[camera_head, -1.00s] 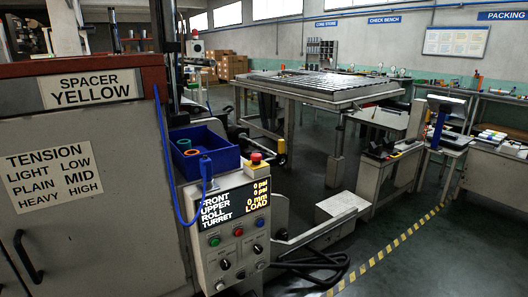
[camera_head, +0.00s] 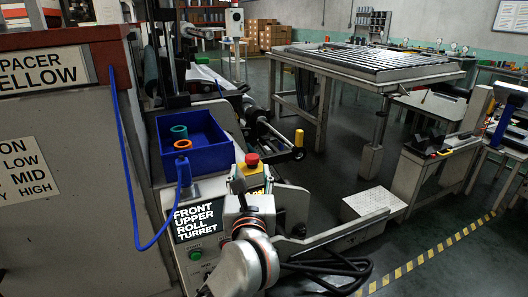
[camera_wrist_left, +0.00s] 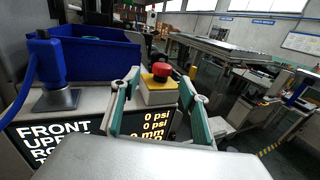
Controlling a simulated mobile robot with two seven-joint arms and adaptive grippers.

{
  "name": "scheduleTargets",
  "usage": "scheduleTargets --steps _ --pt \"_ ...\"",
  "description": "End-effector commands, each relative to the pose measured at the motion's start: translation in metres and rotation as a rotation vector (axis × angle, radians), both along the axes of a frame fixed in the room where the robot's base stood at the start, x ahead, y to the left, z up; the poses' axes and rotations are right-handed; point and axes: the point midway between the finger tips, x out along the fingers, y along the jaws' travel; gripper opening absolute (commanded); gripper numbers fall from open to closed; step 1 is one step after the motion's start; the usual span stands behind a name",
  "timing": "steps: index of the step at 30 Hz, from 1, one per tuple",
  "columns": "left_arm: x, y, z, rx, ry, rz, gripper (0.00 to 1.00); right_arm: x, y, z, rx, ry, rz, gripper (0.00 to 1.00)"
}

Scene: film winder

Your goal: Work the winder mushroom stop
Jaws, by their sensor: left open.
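The red mushroom stop (camera_head: 252,159) sits on a yellow-topped box (camera_head: 255,178) at the top edge of the winder's control panel (camera_head: 198,216). My left gripper (camera_head: 252,188) is in front of the panel, just on the near side of the stop, and covers the panel's right part. In the left wrist view the red cap (camera_wrist_left: 163,71) shows between the two spread, green-padded fingers, beyond their tips, with clear gaps on both sides. The gripper is open and empty. Whether a finger touches the box cannot be told. My right gripper is out of view.
A blue bin (camera_head: 200,145) with an orange and a green ring stands left of the stop. A blue handheld tool (camera_head: 183,174) with a cord stands by the bin. Open floor is to the right.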

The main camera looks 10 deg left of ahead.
Motion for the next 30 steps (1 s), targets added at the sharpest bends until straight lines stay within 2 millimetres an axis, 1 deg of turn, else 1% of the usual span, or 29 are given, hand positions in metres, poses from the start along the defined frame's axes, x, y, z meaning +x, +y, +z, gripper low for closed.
scheduleTargets --steps 2,5,12,18,23,30 --pt "0.002 -0.004 0.0 -0.025 0.009 -0.012 0.45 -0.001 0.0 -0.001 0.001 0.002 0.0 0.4" --pt "0.01 -0.003 -0.001 -0.031 0.013 -0.014 0.45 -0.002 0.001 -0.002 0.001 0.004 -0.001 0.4" --pt "0.045 0.005 0.0 -0.026 0.012 -0.011 0.45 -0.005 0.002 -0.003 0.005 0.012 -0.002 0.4" --pt "0.069 0.009 0.0 -0.027 0.011 -0.012 0.45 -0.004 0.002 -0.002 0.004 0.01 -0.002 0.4" --pt "0.077 0.011 -0.001 -0.029 0.012 -0.012 0.45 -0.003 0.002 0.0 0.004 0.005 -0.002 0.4" --pt "0.078 0.011 -0.001 -0.029 0.012 -0.012 0.45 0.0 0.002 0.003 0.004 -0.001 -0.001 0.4"
